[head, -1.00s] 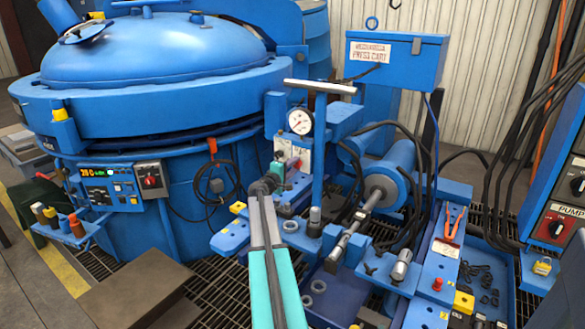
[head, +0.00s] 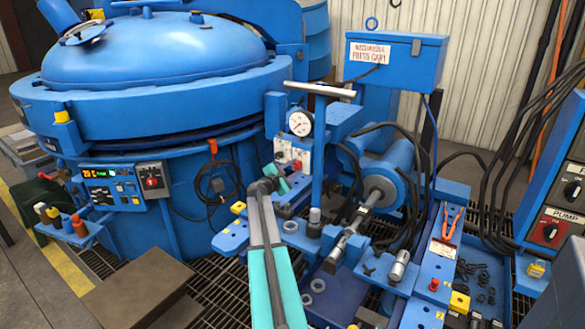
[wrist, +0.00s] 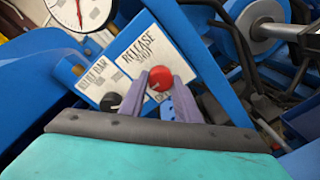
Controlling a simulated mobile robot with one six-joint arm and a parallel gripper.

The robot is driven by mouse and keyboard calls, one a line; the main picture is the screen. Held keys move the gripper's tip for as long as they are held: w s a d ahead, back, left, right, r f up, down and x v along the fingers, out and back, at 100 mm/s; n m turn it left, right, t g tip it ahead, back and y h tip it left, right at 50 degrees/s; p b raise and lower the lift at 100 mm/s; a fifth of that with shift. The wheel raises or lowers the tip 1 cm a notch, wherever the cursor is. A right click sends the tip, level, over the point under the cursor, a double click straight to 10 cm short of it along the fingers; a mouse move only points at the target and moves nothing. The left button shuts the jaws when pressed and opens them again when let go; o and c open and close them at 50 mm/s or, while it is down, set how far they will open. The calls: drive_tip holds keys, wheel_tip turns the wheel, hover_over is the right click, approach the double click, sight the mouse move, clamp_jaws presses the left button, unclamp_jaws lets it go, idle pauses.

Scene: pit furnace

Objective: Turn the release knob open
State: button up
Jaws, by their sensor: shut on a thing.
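The red release knob (wrist: 160,77) sits on a white plate (wrist: 147,50) lettered "RELEASE" and "SHUT". My gripper (wrist: 160,88) is shut on the knob, one pale finger on each side of it. The lower part of the plate is partly hidden by the fingers, and I cannot read which way the knob points. In the head view the knob (head: 297,165) shows small below the gauge, with my gripper (head: 287,173) reaching up to it.
A black knob (wrist: 111,101) on its own labelled plate is close at the left. A round gauge (head: 300,122) is just above. A blue post with a silver T-handle (head: 320,88) stands close on the right, and a blue cylinder (head: 388,172) lies beyond it.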

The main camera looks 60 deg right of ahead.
drive_tip(key=shift+s+d+r, duration=0.2)
idle(0.3)
drive_tip(key=o, duration=1)
drive_tip(key=shift+o, duration=0.2)
drive_tip(key=shift+w+a+f, duration=0.1)
drive_tip(key=shift+a, duration=0.2)
drive_tip(key=a, duration=1.3)
drive_tip(key=shift+a+r+b, duration=0.2)
drive_tip(key=shift+r+b, duration=0.1)
drive_tip(key=shift+b, duration=0.1)
drive_tip(key=shift+w, duration=0.1)
